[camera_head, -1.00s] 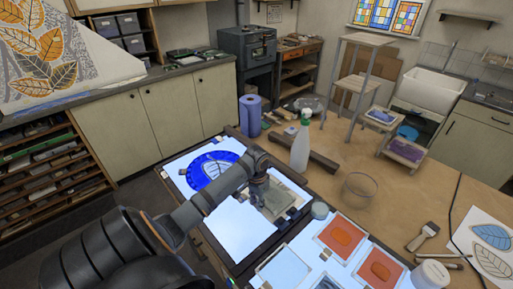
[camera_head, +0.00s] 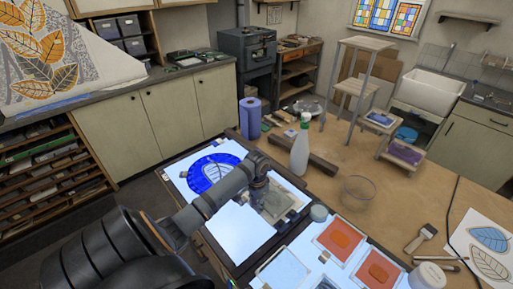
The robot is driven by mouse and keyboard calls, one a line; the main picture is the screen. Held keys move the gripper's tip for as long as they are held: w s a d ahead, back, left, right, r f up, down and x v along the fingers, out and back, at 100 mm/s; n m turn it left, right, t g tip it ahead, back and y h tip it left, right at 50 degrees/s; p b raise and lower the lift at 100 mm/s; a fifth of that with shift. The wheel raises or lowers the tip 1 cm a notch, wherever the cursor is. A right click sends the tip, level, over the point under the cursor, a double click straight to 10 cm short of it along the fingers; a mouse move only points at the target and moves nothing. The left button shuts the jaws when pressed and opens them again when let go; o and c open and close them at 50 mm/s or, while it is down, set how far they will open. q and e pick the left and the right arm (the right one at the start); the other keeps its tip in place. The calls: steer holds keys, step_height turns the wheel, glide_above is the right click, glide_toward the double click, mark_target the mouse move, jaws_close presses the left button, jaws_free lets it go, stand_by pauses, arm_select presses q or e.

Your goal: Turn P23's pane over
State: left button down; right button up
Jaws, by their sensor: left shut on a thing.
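My left arm reaches in from the lower left over the lit light table (camera_head: 232,226). My left gripper (camera_head: 262,192) points down at the table's right part and is shut on a small greyish pane (camera_head: 277,206). The pane's left part is hidden behind the gripper. I cannot read any label on it, and cannot tell whether it touches the surface. A blue round piece with a white leaf shape (camera_head: 212,172) lies on the light table to the left of the gripper. My right gripper is not in view.
A second lit panel holds orange-red panes (camera_head: 340,238) and a clear pane (camera_head: 283,269) at the front. The middle right is mostly free.

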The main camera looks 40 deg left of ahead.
arm_select(q)
steer(key=shift+f, duration=0.2)
stand_by(0.6)
steer(key=c, duration=1.1)
jaws_free()
steer(key=shift+o, duration=0.2)
steer(key=shift+r, duration=0.1)
step_height(320, 180, up, 12)
